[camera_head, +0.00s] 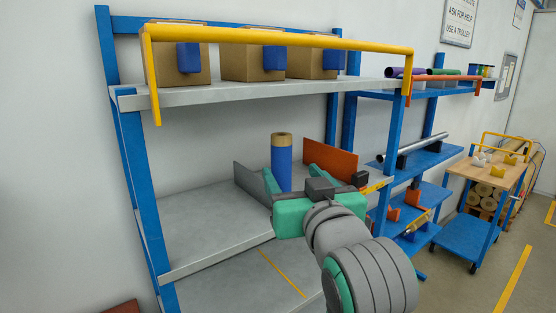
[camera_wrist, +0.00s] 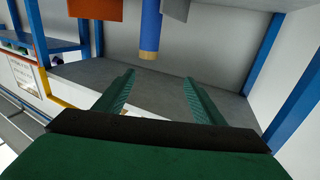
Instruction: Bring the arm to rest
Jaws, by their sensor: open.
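My arm reaches in from the lower right of the head view to the middle shelf of the blue rack. My gripper (camera_head: 288,176) has green fingers, spread apart with nothing between them in the wrist view (camera_wrist: 158,77). A blue cylinder with a tan top (camera_head: 281,165) stands upright on that shelf near the fingertips. In the wrist view the blue cylinder (camera_wrist: 151,25) appears inverted, beyond the fingertips and apart from them. The cylinder's foot is hidden behind my gripper in the head view.
A grey plate (camera_head: 252,186) and an orange plate (camera_head: 331,158) stand close around my gripper. Rack posts (camera_head: 136,175) and the upper shelf (camera_head: 260,93) with boxes and a yellow rail (camera_head: 280,40) bound the space. The shelf's left part (camera_head: 195,220) is clear.

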